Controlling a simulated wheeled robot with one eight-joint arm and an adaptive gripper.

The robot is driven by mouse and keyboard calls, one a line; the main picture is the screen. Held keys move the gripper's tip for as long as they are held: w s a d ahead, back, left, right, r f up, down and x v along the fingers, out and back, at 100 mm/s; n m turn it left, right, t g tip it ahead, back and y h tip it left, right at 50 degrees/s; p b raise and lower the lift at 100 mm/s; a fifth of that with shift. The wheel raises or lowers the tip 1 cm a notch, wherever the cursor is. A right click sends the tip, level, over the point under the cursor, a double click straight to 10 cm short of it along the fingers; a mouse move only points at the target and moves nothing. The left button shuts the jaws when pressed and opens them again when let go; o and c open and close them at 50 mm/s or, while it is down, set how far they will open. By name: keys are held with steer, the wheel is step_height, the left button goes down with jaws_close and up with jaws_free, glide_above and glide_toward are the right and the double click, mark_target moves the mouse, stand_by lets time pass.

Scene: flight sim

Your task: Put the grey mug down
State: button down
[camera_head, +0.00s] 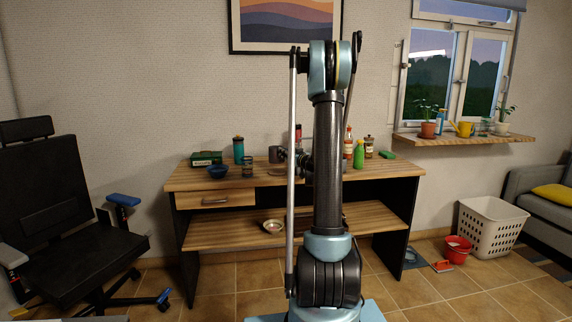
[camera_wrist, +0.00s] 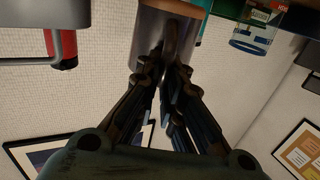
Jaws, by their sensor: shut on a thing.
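The grey mug (camera_head: 275,155) is at the back middle of the wooden desk (camera_head: 385,173) in the head view, just left of my arm. My gripper (camera_head: 288,158) is beside it on the right, partly hidden behind my arm. In the wrist view the grey mug (camera_wrist: 150,40) is at the top centre, and my gripper (camera_wrist: 172,75) is closed on its handle (camera_wrist: 176,42). That view looks inverted. I cannot tell whether the mug's base touches the desk.
A glass (camera_head: 247,168), blue bowl (camera_head: 217,172), teal bottle (camera_head: 238,150) and green box (camera_head: 206,158) stand left of the mug. A green bottle (camera_head: 359,154) and other bottles stand right. A black office chair (camera_head: 60,210) is at left.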

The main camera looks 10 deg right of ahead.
steer(key=shift+f, duration=1.85)
steer(key=c, duration=1.7)
jaws_free()
steer(key=shift+s, duration=0.1)
